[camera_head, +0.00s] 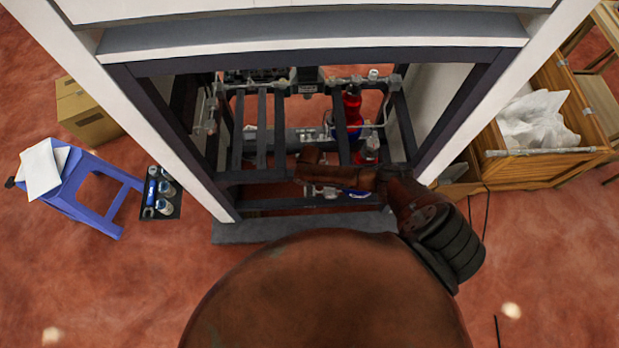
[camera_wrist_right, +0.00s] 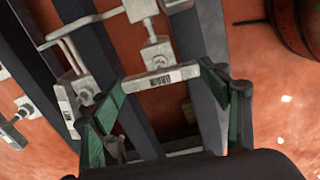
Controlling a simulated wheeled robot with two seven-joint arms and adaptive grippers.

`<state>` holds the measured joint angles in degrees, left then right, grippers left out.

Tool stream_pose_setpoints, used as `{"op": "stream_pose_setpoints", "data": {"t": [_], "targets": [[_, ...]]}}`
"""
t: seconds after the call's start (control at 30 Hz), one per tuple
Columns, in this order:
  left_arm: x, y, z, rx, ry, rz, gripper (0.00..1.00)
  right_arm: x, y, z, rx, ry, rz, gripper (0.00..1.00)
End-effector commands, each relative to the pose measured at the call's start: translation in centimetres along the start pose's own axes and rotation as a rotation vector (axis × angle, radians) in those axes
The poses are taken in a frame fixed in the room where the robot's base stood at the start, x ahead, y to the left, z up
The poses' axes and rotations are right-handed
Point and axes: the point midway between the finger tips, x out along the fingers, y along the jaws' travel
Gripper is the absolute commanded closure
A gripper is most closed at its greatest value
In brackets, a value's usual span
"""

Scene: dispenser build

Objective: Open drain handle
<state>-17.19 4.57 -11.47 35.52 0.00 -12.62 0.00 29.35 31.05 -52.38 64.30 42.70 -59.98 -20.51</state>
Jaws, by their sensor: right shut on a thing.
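The drain handle (camera_wrist_right: 160,80) is a pale grey bar with a barcode label, seen in the right wrist view below a grey pipe fitting (camera_wrist_right: 157,50). My right gripper (camera_wrist_right: 163,78) has a green-padded finger at each end of the bar and is shut on it. In the head view my right arm reaches into the dispenser frame (camera_head: 228,177), and my right gripper (camera_head: 308,167) is at its middle. The handle cannot be made out there, behind the arm. How far the handle is turned is unclear. My left gripper is not in view.
Dark frame bars, pipes and fittings surround the gripper closely. A red bottle (camera_head: 352,108) stands inside the cabinet, right of the gripper. A blue stool (camera_head: 85,190) and a dark tray (camera_head: 160,195) are at left. A wooden crate (camera_head: 560,165) is at right.

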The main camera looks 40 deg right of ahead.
Motion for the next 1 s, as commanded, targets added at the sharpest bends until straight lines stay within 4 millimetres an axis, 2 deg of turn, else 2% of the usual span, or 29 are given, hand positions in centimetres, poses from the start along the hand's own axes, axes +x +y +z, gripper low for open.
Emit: {"op": "stream_pose_setpoints", "data": {"t": [0.23,0.7,0.73,1.0], "targets": [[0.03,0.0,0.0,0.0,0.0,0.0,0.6,0.06,-0.17,-0.1,-0.066,0.002,-0.002,0.55],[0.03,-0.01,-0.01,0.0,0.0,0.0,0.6,0.07,-0.18,-0.1,-0.081,0.001,-0.002,0.55],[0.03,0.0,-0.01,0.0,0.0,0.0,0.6,0.07,-0.18,-0.1,-0.081,0.001,-0.002,0.29],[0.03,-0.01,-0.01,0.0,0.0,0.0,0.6,0.03,-0.08,-0.05,-0.078,0.001,-0.001,0.13]]}}
